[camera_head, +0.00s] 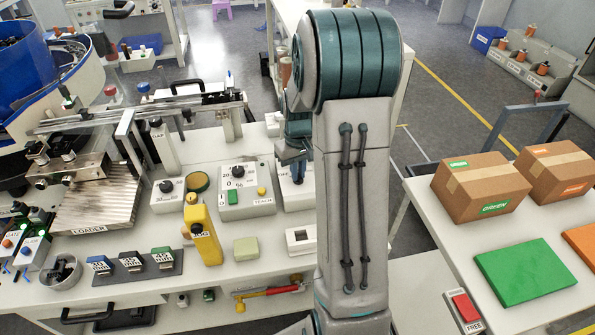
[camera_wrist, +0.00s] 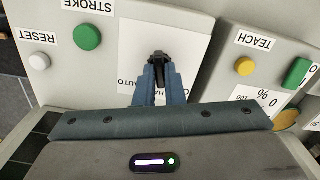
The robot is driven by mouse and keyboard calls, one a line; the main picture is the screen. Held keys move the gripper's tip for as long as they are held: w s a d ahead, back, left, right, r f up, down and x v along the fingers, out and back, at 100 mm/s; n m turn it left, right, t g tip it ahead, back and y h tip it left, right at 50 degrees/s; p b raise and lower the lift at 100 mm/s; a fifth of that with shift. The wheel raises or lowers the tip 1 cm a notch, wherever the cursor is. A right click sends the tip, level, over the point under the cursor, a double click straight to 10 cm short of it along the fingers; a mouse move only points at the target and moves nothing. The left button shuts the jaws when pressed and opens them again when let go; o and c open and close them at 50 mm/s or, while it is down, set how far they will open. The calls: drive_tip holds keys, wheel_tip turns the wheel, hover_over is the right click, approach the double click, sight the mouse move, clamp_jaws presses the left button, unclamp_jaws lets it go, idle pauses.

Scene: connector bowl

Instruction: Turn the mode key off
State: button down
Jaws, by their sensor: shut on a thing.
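The mode key sits on a grey control box with a white plate (camera_wrist: 190,45), which carries partly covered AUTO and HAND lettering. My gripper (camera_wrist: 158,72) is shut on the mode key (camera_wrist: 159,58), a small dark piece at the fingertips in the wrist view. The fingers hide most of the key, so I cannot tell which setting it points to. In the head view my gripper (camera_head: 298,175) reaches down to the box (camera_head: 292,199), and my arm covers its right side.
On the same box are a green STROKE button (camera_wrist: 87,37) and a white RESET button (camera_wrist: 39,62). Beside it stands a box with a yellow TEACH button (camera_wrist: 245,66) and a green button (camera_wrist: 297,73). A yellow-handled tool (camera_head: 203,237) stands in front on the bench.

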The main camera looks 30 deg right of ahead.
drive_tip(key=n, duration=0.5)
drive_tip(key=shift+n, duration=0.3)
idle(0.4)
drive_tip(key=c, duration=1.5)
unclamp_jaws()
wheel_tip(320, 180, up, 14)
drive_tip(key=shift+f, duration=0.1)
